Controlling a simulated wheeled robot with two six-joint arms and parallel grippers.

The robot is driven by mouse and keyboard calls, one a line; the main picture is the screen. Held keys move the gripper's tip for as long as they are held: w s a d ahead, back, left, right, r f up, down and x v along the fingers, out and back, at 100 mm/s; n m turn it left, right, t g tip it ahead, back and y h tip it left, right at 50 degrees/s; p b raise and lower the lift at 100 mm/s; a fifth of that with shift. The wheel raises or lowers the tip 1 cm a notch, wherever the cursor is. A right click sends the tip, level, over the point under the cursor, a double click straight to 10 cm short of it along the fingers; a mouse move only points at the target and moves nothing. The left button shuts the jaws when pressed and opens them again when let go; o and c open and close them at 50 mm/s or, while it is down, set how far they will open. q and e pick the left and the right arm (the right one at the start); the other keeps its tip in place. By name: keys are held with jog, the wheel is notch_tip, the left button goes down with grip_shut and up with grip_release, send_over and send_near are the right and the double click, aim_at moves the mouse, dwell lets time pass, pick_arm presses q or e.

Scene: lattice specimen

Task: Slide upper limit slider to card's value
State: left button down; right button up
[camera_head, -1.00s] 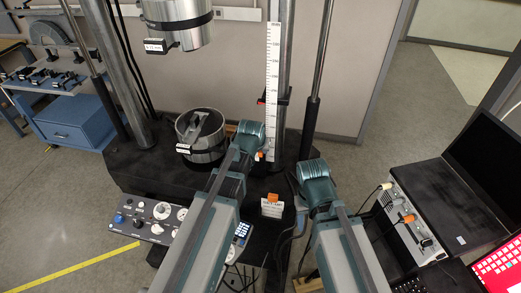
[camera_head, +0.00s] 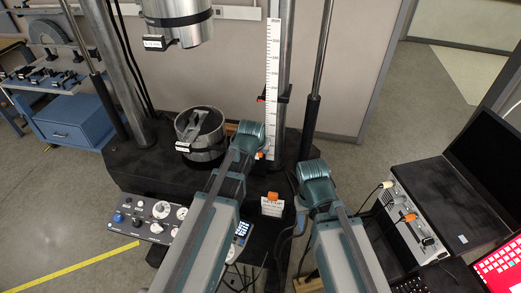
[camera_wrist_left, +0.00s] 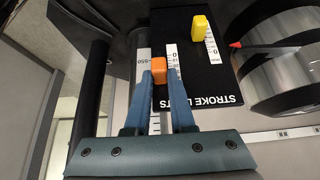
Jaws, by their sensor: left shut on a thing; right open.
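An orange slider knob (camera_wrist_left: 159,66) stands on a black plate marked "STROKE LIMITS" (camera_wrist_left: 215,80), beside a short white scale. My left gripper (camera_wrist_left: 160,84) is shut on this orange knob. A yellow slider knob (camera_wrist_left: 201,25) sits apart on the same plate with its own scale. In the head view the left gripper (camera_head: 257,147) is low beside the tall white ruler (camera_head: 273,70), with a bit of orange showing at it. A small white card (camera_head: 272,208) with an orange top stands on the black base; its print is too small to read. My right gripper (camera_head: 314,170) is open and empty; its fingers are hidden.
A steel cylinder (camera_head: 201,150) stands left of the left gripper, and another hangs above. A thick column (camera_head: 127,70) and a thin rod (camera_head: 319,60) flank the frame. A knob panel (camera_head: 150,220) is front left, a laptop (camera_head: 487,145) at right.

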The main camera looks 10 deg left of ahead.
pick_arm(q)
jog(key=shift+f, duration=0.25)
jog(key=c, duration=0.7)
grip_release()
jog(key=shift+p+v, duration=2.4)
jog(key=shift+v, duration=0.7)
jog(key=p+v, duration=1)
jog(key=v, duration=0.2)
